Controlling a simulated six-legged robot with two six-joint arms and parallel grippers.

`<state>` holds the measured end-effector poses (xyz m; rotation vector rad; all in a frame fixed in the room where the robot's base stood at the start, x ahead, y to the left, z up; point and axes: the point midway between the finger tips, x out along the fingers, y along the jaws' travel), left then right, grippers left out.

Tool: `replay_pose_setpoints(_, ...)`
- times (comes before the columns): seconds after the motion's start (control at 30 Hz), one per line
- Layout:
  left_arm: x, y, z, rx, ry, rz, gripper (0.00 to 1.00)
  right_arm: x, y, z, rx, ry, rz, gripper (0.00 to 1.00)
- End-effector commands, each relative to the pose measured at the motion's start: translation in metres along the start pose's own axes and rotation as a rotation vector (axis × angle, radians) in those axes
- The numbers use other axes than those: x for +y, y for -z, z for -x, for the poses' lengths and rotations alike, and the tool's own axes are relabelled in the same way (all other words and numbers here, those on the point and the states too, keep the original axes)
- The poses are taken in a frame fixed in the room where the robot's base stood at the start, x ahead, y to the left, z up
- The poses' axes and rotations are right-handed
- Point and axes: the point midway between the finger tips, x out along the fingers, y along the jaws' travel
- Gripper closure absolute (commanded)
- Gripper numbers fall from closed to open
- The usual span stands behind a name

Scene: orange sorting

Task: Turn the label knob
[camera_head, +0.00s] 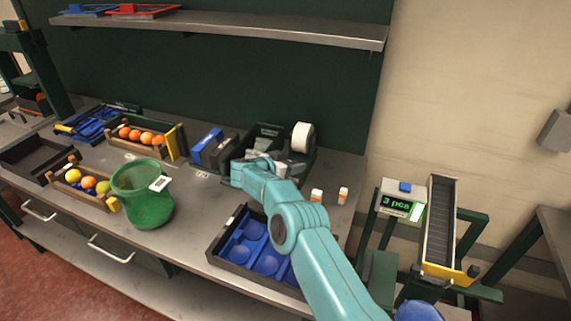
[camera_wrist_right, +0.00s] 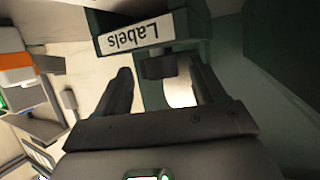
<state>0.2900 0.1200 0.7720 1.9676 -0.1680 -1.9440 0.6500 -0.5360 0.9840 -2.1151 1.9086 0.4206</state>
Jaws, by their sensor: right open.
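A white "Labels" plate (camera_wrist_right: 140,34) shows upside down in the right wrist view, on a dark holder. A small dark knob (camera_wrist_right: 158,66) sticks out just below it. My right gripper (camera_wrist_right: 160,63) is open, with one dark finger on each side of the knob and visible gaps between. I cannot tell how deep the fingers reach along it. In the head view my teal right arm reaches the dark label dispenser with its white roll (camera_head: 302,137). There the arm's wrist hides the knob and most of the gripper. My left gripper is not in view.
A blue-celled tray (camera_head: 213,252) lies under my right arm. A green bin (camera_head: 143,205) and crates of oranges (camera_head: 172,142) stand to the left. Two small orange-and-white bottles (camera_head: 317,195) stand right of the wrist. A conveyor with a "3 pcs" display (camera_head: 397,203) is further right.

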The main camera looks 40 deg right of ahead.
Motion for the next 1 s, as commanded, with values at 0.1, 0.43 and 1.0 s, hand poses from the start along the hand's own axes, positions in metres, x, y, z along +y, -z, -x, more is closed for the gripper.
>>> replay_pose_setpoints(0.1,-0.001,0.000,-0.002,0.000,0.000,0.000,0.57,-0.001,0.000,0.010,0.000,0.001,0.000,0.30)
replay_pose_setpoints(0.43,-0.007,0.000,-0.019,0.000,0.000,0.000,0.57,-0.001,-0.002,0.089,0.000,0.005,-0.001,0.30)
replay_pose_setpoints(1.0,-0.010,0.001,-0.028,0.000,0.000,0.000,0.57,0.000,0.001,0.163,0.000,0.000,-0.001,0.30)
